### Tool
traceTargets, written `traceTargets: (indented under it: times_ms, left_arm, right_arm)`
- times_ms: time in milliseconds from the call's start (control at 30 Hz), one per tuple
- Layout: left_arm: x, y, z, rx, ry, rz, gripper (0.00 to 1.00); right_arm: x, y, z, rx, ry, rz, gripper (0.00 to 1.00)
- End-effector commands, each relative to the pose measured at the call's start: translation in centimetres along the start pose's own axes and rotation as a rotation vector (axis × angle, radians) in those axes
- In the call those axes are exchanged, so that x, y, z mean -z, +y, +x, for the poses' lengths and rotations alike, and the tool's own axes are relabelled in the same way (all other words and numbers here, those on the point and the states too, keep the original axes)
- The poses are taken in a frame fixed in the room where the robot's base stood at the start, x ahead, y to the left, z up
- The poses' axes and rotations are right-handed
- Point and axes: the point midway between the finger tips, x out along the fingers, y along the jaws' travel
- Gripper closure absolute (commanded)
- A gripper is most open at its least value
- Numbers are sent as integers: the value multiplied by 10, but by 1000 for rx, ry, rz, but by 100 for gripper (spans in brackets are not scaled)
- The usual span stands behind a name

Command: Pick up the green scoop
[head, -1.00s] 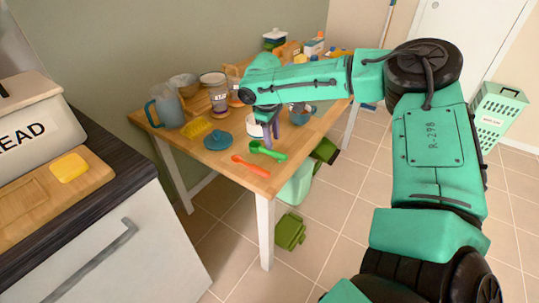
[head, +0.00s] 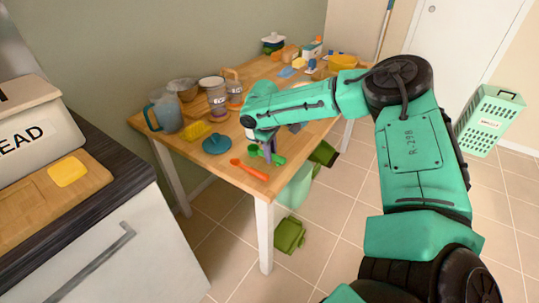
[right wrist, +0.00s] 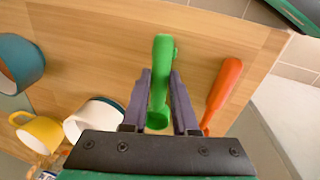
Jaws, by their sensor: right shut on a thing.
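The green scoop (head: 279,159) lies near the front edge of the wooden table (head: 226,172), partly hidden by my right gripper (head: 267,153) in the head view. In the right wrist view the green scoop (right wrist: 161,72) runs lengthwise between the two dark fingers of my right gripper (right wrist: 160,80). The right gripper is shut on it, down at table height. I cannot tell whether the scoop is clear of the tabletop. My left gripper is not in view.
An orange spoon (head: 250,170) lies close beside the scoop; it also shows in the right wrist view (right wrist: 224,92). A white mug (right wrist: 96,117) is near the gripper.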

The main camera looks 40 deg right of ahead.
Motion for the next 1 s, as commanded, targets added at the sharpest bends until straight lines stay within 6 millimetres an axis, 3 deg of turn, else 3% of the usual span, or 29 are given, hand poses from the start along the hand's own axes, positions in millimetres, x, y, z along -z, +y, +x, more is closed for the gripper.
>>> traceTargets:
  times_ms: [167,267,500,700,833,1000]
  left_arm:
    - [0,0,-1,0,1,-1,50]
    - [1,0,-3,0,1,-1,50]
    - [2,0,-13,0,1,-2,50]
    - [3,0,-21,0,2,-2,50]
    - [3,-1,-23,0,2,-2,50]
    - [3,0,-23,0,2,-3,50]
  right_arm:
    - [1,3,-13,-2,2,1,100]
    - [1,7,-32,-2,4,1,100]
    - [1,24,-120,-3,7,1,100]
    - [1,35,-178,-1,3,0,100]
    - [0,39,-194,-1,0,0,100]
    - [0,39,-197,0,-1,-1,100]
